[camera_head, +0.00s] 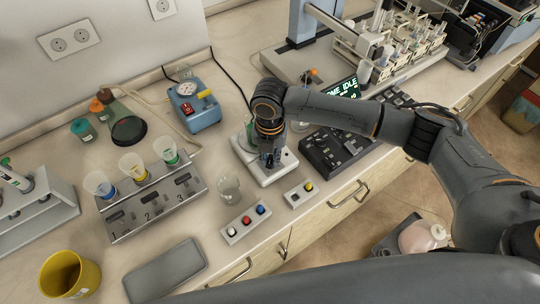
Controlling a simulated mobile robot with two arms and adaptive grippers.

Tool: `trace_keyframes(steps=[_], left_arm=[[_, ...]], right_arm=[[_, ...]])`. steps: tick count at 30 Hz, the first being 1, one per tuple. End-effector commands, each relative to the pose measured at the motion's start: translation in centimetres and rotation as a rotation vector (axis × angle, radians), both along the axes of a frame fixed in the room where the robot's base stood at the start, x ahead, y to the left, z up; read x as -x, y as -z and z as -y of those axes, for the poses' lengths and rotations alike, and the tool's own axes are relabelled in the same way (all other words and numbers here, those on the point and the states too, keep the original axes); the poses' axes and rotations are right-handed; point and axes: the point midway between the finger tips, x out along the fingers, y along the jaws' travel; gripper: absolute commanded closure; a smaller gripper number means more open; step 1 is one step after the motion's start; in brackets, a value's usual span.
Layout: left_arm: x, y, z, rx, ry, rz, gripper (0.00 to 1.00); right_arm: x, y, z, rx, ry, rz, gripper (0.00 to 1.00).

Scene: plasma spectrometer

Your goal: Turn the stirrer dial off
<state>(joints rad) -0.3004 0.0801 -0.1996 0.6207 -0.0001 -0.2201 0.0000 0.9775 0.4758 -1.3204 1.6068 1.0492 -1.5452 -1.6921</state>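The stirrer (284,166) is a low white plate unit on the bench, near the middle of the view. Glassware stands at its back, partly covered by my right arm. My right gripper (270,160) points down over the stirrer, close above its front part. Its fingers are small and dark here, and I cannot tell whether they are open or shut, or touch the unit. I cannot make out the dial; the gripper covers part of the unit. My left gripper is not in view.
A black keypad console (338,148) stands right of the stirrer. A glass beaker (229,188), a box with coloured buttons (246,224) and a smaller switch box (299,194) stand in front. A blue device (194,105) is behind left. A grey tray (165,270) lies near the bench edge.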

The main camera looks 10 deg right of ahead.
Motion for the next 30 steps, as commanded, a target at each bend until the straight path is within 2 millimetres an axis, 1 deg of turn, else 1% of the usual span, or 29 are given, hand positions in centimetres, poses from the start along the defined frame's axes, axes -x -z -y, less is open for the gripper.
trace_keyframes(steps=[1, 2, 11, 14, 17, 24, 27, 30], left_arm=[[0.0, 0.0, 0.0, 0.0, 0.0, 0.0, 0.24], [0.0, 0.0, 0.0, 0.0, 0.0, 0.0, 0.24], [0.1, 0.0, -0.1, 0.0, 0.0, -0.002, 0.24], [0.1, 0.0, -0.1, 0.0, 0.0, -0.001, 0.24], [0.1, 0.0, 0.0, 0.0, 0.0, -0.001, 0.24], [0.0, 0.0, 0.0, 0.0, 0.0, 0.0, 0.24], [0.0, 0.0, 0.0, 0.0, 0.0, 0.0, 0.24], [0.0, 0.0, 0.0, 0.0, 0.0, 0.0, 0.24]], right_arm=[[0.0, 0.0, 0.0, -0.001, 0.0, 0.0, 0.69], [0.0, 0.0, 0.0, 0.0, 0.0, 0.0, 0.64], [0.0, -0.1, 0.0, 0.0, 0.002, 0.0, 0.64], [-0.1, -0.7, 0.0, -0.001, 0.001, 0.001, 0.64], [-0.1, -2.1, 0.0, -0.001, 0.0, 0.004, 0.64], [-0.1, -7.3, 0.0, -0.001, 0.0, 0.005, 0.64], [-0.1, -9.2, 0.0, 0.0, 0.001, 0.004, 0.64], [-0.1, -10.7, 0.0, -0.001, 0.001, 0.004, 0.64]])
